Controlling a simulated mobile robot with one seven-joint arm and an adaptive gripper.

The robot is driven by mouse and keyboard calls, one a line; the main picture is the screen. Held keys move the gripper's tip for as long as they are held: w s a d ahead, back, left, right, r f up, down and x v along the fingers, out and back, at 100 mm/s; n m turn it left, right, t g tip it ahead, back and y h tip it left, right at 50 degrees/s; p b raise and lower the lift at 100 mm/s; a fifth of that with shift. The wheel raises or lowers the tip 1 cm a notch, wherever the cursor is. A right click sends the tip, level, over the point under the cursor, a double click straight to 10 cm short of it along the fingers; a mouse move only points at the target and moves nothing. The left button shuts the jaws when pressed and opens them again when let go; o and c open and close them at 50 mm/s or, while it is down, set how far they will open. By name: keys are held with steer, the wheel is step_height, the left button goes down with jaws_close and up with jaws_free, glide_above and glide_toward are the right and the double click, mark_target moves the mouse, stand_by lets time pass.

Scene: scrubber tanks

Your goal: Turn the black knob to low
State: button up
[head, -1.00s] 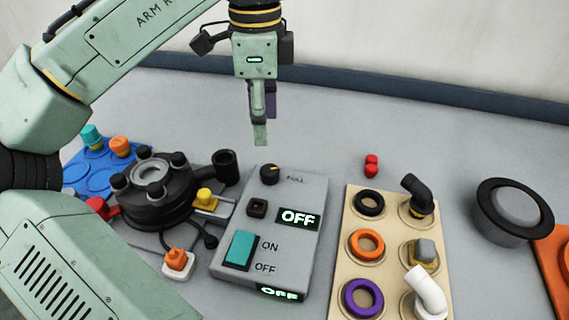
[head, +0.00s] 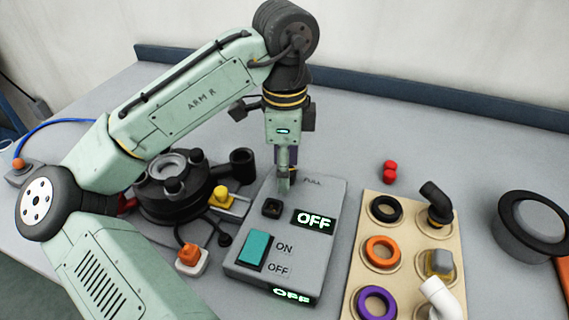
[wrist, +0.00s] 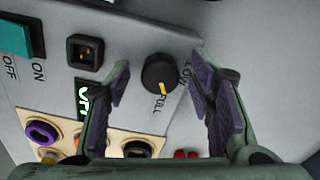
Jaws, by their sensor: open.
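The black knob (wrist: 160,72) sits on the grey control box (wrist: 120,22). Its yellow pointer line is toward the word FULL; the word LOW is beside it, partly covered by a finger. In the wrist view my gripper (wrist: 160,82) is open, with one purple-padded finger on each side of the knob and gaps showing between. In the head view my gripper (head: 285,184) points down at the top end of the control box (head: 328,215) and hides the knob.
The box also carries a black socket (head: 271,208), a teal switch (head: 255,250) and lit OFF displays. A black round unit (head: 165,210) stands to the left, a beige board with rings and pipe fittings (head: 362,235) to the right. Red pieces (head: 390,172) lie behind the board.

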steer(key=c, duration=1.2)
steer(key=shift+o, duration=0.2)
steer(key=shift+r, duration=0.1)
steer(key=n+p, duration=0.2)
steer(key=p, duration=0.1)
steer(key=shift+s+r+n, duration=0.1)
steer(key=shift+r+n, duration=0.05)
steer(key=shift+n, duration=0.25)
steer(key=n+p, duration=0.3)
steer(key=shift+n, duration=0.3)
steer(key=n+p, duration=0.1)
steer(key=n, duration=0.1)
steer(key=shift+n, duration=0.3)
steer(key=shift+s+f+n+p, duration=0.1)
steer(key=shift+n+p, duration=0.05)
steer(key=shift+n, duration=0.55)
steer(key=shift+f+n+p, duration=0.1)
steer(key=shift+n+p, duration=0.05)
steer(key=shift+n, duration=0.55)
